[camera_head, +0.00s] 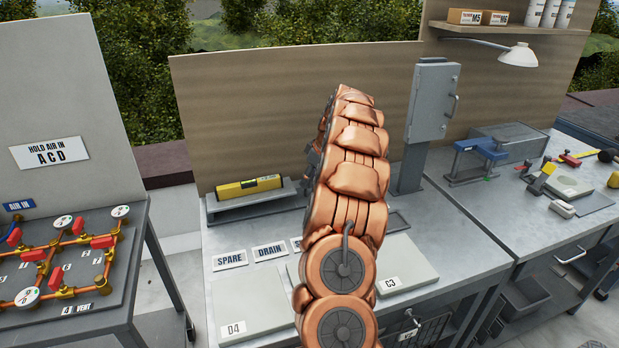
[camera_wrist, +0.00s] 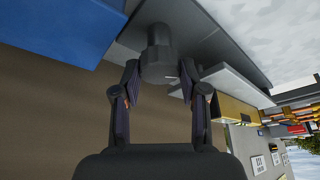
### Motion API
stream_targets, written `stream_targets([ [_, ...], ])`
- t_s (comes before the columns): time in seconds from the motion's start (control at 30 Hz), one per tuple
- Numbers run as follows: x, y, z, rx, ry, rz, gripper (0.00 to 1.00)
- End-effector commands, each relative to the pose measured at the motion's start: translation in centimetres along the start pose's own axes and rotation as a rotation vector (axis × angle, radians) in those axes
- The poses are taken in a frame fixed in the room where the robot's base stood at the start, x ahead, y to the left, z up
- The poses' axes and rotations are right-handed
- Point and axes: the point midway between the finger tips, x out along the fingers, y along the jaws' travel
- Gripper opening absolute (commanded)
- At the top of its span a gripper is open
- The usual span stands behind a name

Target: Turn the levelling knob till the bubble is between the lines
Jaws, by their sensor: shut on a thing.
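A yellow spirit level (camera_head: 249,186) lies on a grey plate (camera_head: 236,206) at the back of the bench in the head view. Its vial is too small there to tell where the bubble sits. The level also shows edge-on at the right of the wrist view (camera_wrist: 236,110). My gripper (camera_wrist: 159,76) is shut on the dark grey levelling knob (camera_wrist: 157,48), one finger on each side. A small pale mark shows low on the knob. In the head view my copper-coloured arm hides the knob and most of the gripper.
A grey box on a post (camera_head: 432,100) stands right of my arm. A blue clamp (camera_head: 483,150) is on the right bench. Labelled plates (camera_head: 240,318) lie in front of the level. A valve panel (camera_head: 65,262) stands at left. A tan backboard (camera_head: 290,90) rises behind.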

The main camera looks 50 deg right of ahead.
Motion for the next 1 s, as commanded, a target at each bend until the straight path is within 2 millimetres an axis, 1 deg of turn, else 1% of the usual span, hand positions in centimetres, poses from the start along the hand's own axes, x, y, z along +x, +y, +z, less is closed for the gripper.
stream_targets([
  [0.03,0.0,0.01,0.0,0.0,0.0,0.0,0.3],
  [0.2,-0.01,0.01,0.0,0.0,0.0,0.0,0.13],
  [0.27,-0.01,0.01,0.0,0.0,0.0,0.0,0.08],
  [0.47,0.03,-0.01,-0.01,0.013,0.001,0.006,0.08],
  [0.67,0.13,-0.17,0.04,0.08,0.0,0.033,0.08],
  [0.87,0.17,-0.18,-0.01,0.214,0.002,0.091,0.08],
  [1.0,0.24,-0.27,0.07,0.334,0.0,0.139,0.08],
])
